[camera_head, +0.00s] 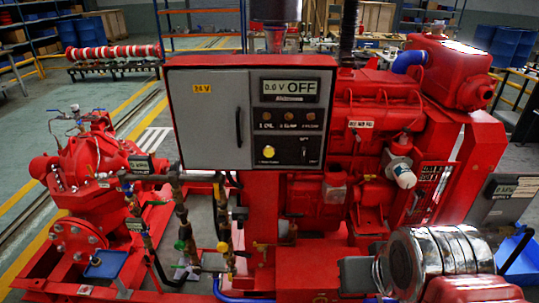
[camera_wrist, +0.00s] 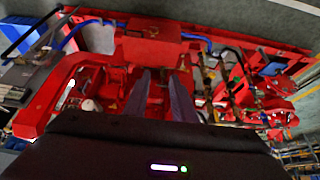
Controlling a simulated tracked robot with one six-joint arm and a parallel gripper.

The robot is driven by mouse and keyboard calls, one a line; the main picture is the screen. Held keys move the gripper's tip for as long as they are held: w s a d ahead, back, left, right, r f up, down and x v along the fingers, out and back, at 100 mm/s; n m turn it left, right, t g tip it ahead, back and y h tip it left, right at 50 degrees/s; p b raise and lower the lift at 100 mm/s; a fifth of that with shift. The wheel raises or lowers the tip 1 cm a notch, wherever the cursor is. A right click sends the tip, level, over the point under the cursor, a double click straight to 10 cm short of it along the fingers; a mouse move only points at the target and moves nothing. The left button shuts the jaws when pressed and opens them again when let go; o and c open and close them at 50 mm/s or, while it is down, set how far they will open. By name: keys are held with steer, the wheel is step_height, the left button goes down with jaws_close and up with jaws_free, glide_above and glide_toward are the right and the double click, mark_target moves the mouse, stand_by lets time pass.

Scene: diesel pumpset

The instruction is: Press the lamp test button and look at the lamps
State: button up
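The control panel (camera_head: 207,118) faces me in the middle of the head view. Its display (camera_head: 289,91) reads "0.0 V OFF". Below the display is a row of three small lamps (camera_head: 289,115), dull orange-brown, none clearly lit. A round yellow button (camera_head: 268,152) sits lower left on the black strip, its label too small to read. A dark switch (camera_head: 304,152) is to its right. My gripper (camera_wrist: 161,78) shows in the wrist view, its two dark fingers apart with nothing between them. I cannot make out the button or lamps in the wrist view.
The red engine (camera_head: 376,110) stands behind and right of the panel, and a red pump (camera_head: 85,175) stands left. Pipes and valves (camera_head: 185,215) rise below the panel. A silver ribbed cylinder (camera_head: 440,258) is at front right. Floor (camera_head: 40,125) shows at left.

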jaws_close()
stand_by(1.4)
